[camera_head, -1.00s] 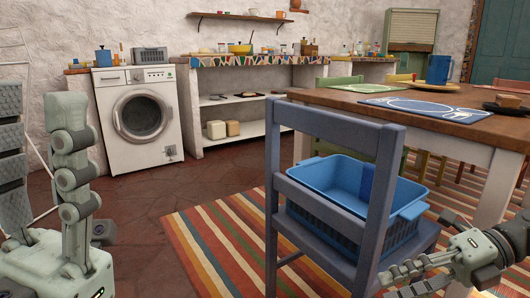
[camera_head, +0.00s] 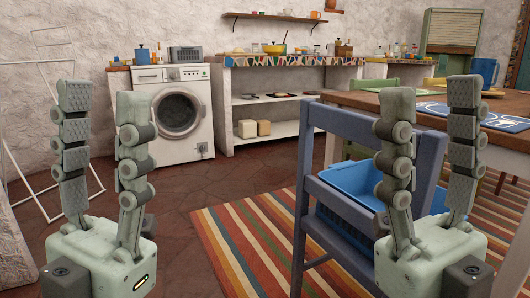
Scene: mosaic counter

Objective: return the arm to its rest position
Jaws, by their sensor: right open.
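My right gripper (camera_head: 430,98) stands upright at the right, in front of the blue chair, with its two fingers pointing up and apart. Nothing is between them. My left gripper (camera_head: 105,100) stands upright at the left in the same pose, its fingers apart and empty. The wrists of both arms run out of the picture at the bottom.
A blue chair (camera_head: 335,122) with a blue basket (camera_head: 352,179) on its seat stands behind my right gripper. The wooden table (camera_head: 365,98) is at the right. A washing machine (camera_head: 146,75) stands at the back. A striped rug (camera_head: 232,240) and bare floor lie between my grippers.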

